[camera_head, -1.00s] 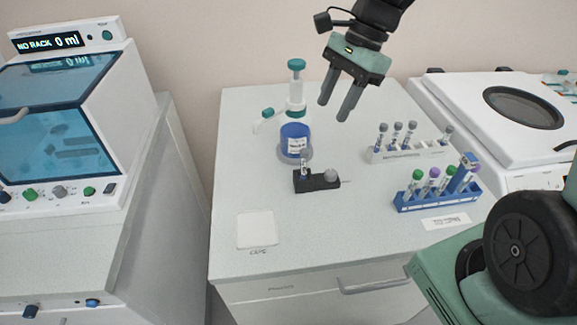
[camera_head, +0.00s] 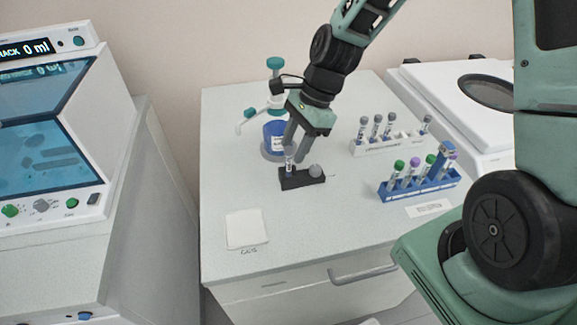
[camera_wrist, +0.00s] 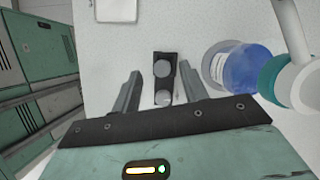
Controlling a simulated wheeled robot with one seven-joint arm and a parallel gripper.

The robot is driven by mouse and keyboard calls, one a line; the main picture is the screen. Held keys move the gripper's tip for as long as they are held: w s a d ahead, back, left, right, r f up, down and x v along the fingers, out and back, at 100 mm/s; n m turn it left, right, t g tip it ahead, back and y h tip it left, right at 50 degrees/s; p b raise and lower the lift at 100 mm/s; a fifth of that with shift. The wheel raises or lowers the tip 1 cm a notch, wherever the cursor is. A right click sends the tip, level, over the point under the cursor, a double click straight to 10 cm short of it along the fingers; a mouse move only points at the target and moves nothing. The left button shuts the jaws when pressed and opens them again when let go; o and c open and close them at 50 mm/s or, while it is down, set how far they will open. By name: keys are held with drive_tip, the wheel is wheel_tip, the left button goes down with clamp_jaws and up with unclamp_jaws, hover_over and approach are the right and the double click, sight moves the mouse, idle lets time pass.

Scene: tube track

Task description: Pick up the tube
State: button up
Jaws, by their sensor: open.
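The tube (camera_head: 289,161) has a grey cap and stands upright in a small black holder (camera_head: 302,180) on the counter. My gripper (camera_head: 294,145) is open and points down, with its fingertips right by the top of the tube. In the wrist view the fingers (camera_wrist: 159,78) lie to either side of the black holder, with the grey round cap (camera_wrist: 163,66) of the tube between them. A gap shows on both sides, so nothing is gripped. The exact fingertip height is hard to tell.
A grey knob (camera_head: 315,170) sits on the holder's right end. A white rack (camera_head: 388,146) and a blue rack (camera_head: 418,190) with tubes stand to the right. A white pad (camera_head: 244,229) lies front left.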

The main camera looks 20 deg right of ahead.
sight(288, 168)
drive_tip(key=shift+p+x, duration=0.6)
drive_tip(key=shift+x, duration=1.9)
drive_tip(key=shift+w+a, duration=0.1)
drive_tip(key=shift+w, duration=0.05)
drive_tip(key=c, duration=0.9)
